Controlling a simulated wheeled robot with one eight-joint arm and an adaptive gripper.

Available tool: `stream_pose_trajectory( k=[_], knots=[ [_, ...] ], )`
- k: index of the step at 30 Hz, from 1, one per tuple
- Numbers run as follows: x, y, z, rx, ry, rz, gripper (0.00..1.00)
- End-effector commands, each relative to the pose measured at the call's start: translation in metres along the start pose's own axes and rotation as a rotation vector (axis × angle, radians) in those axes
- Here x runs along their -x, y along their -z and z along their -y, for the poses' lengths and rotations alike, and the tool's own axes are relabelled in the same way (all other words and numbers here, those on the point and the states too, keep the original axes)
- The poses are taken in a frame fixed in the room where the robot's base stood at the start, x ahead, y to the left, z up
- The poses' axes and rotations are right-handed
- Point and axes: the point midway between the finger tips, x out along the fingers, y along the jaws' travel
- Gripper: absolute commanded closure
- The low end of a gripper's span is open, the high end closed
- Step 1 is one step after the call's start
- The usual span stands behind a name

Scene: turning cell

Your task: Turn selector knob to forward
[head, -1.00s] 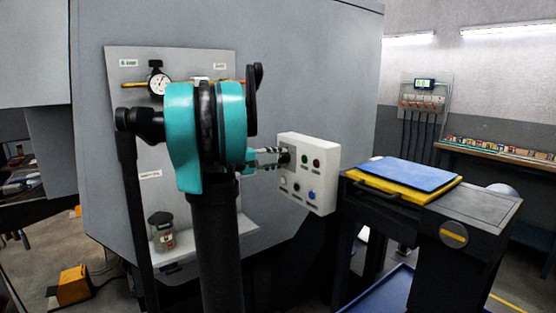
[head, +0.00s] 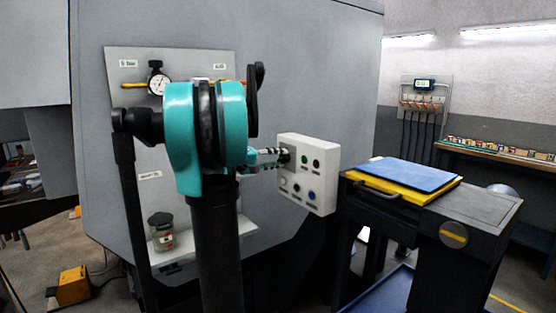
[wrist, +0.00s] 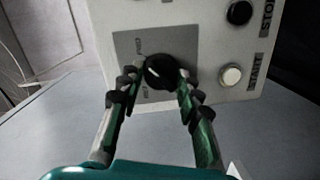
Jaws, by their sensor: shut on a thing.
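The selector knob (wrist: 160,70) is a round black knob on a dark grey plate of the pale control box (head: 322,160). In the wrist view it sits between the two black-padded fingers of my gripper (wrist: 159,77). The fingers are closed in on it from both sides. In the head view my gripper (head: 281,155) reaches the left part of the box face, and its fingertips cover most of the knob. Small labels beside the knob are too blurred to read, and I cannot tell which position it points to.
Black and white buttons sit close to the knob; the white START button (wrist: 231,76) is just right of the right finger. A cart (head: 480,210) with a blue plate (head: 405,174) stands right of the box. A jar (head: 161,232) stands on a shelf at left.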

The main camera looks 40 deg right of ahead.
Motion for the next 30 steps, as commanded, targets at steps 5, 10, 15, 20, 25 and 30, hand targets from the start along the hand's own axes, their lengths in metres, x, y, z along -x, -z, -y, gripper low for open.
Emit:
stream_pose_trajectory(
  k=[5, 10, 15, 20, 25, 30],
  knots=[
    [0.000, 0.000, 0.000, 0.000, 0.001, 0.001, 0.46],
    [0.000, 0.000, 0.000, 0.000, 0.000, 0.000, 0.45],
    [0.002, 0.000, 0.000, 0.000, 0.000, 0.000, 0.45],
    [0.019, 0.001, 0.001, 0.001, 0.001, -0.003, 0.45],
    [0.054, 0.001, 0.001, 0.001, 0.002, -0.005, 0.45],
    [0.087, 0.001, 0.001, 0.000, 0.002, -0.004, 0.45]
  ],
)
